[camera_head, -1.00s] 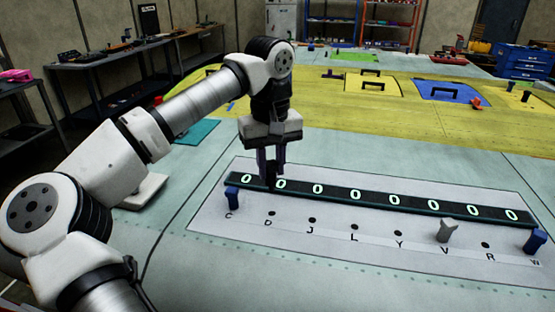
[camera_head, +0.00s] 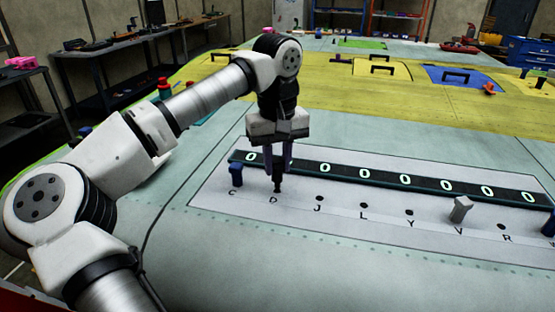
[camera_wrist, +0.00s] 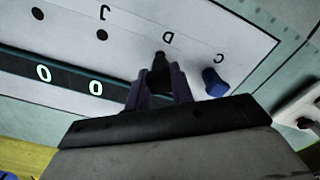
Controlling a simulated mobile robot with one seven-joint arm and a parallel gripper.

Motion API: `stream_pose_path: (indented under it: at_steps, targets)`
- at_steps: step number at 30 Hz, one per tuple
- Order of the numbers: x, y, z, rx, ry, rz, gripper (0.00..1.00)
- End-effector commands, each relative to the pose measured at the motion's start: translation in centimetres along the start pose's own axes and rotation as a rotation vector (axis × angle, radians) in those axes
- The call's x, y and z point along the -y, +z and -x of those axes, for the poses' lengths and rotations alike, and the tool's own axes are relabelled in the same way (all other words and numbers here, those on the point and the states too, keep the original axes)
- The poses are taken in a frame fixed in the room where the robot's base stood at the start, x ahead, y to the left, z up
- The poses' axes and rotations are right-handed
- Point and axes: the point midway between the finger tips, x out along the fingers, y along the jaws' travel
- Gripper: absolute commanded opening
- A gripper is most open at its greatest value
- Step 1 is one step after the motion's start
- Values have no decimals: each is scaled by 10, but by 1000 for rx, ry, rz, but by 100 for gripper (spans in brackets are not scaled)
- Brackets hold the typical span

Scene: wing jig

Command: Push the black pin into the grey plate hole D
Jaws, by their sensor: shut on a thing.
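My gripper (camera_head: 278,170) is shut on the black pin (camera_head: 277,184) and holds it upright, pointing down, over the grey plate (camera_head: 335,222). The pin's lower end is at the spot just above the letter D. In the wrist view the black pin (camera_wrist: 161,72) shows between the fingers, with its tip beside the letter D. Hole D is hidden by the pin. I cannot tell whether the tip is in the hole or just above it.
A blue pin (camera_head: 236,174) stands at C, close left of my gripper. A grey pin (camera_head: 460,209) stands near V. Holes J, L, Y and R look empty. A dark strip with green zeros (camera_head: 385,178) runs behind the row of holes.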

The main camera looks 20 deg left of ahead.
Motion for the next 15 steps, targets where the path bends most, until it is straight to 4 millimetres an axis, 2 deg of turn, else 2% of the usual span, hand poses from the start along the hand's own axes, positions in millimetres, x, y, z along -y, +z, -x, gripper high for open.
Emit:
stream_pose_path:
  at_steps: [15]
  targets:
    - [0,0,-3,0,0,0,0]
